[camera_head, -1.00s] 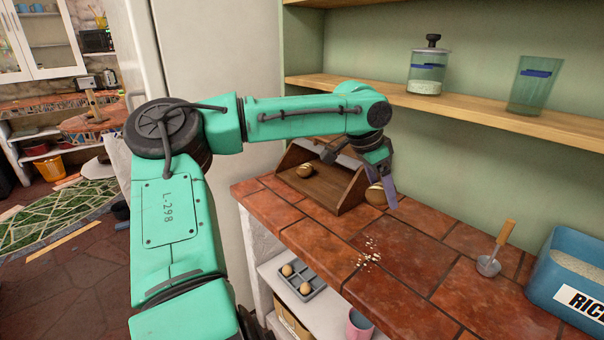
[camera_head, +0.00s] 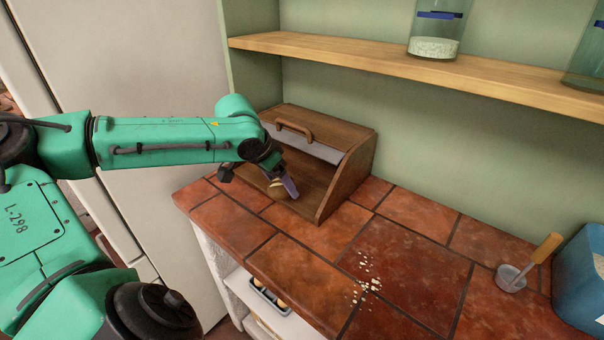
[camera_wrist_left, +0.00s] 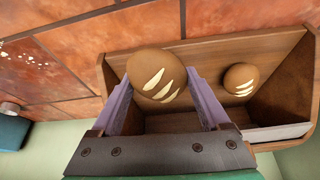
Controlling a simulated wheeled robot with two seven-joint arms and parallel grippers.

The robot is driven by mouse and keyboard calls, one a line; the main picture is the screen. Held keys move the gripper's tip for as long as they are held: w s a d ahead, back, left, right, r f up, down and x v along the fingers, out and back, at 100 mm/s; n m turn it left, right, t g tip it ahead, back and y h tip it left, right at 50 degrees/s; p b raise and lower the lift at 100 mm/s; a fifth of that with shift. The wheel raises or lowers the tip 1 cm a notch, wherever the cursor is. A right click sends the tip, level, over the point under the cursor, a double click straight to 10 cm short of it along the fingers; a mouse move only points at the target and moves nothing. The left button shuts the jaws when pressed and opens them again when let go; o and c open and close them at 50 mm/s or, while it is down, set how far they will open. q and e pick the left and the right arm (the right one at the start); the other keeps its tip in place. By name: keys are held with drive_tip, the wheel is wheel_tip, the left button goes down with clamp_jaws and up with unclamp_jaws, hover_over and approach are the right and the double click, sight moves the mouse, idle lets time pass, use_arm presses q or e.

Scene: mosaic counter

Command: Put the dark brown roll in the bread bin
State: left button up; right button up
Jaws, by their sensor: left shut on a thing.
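My left gripper (camera_head: 285,185) is shut on the dark brown roll (camera_wrist_left: 153,72), which has pale slashes on its crust. The roll also shows in the head view (camera_head: 276,190), partly covered by the fingers. The wooden bread bin (camera_head: 347,184) stands open on the counter against the wall. The gripper and held roll are at its open front, over or just inside it; I cannot tell whether the roll touches the floor of the bin. In the wrist view, a second brown roll (camera_wrist_left: 240,78) lies inside the bin (camera_wrist_left: 235,46), beside the held one.
The tiled counter (camera_head: 405,262) is mostly clear, with pale crumbs (camera_head: 368,285) in front of the bin. A small scoop (camera_head: 530,262) and a blue container (camera_head: 582,275) are at the right. A wooden shelf (camera_head: 400,70) with jars runs above.

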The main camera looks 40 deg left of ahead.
use_arm(q)
drive_tip(key=p, duration=0.2)
approach(310, 186)
drive_tip(key=shift+s+a+f, duration=0.2)
drive_tip(key=shift+s+f, duration=0.6)
drive_tip(key=shift+s, duration=0.05)
drive_tip(key=shift+w+d+r+p, duration=0.1)
drive_tip(key=shift+w+d+p, duration=0.2)
drive_tip(key=shift+w+p, duration=0.45)
drive_tip(key=shift+w+a+p, duration=0.1)
drive_tip(key=shift+w+p, duration=0.6)
drive_tip(key=shift+w, duration=0.5)
wheel_tip(310, 186, down, 4)
drive_tip(key=shift+w+r+p, duration=0.1)
drive_tip(key=shift+w+p, duration=0.1)
drive_tip(key=shift+p, duration=0.1)
drive_tip(key=shift+f, duration=0.3)
drive_tip(key=o, duration=1.2)
use_arm(e)
wheel_tip(310, 186, up, 6)
drive_tip(key=w, duration=0.1)
drive_tip(key=shift+a, duration=0.4)
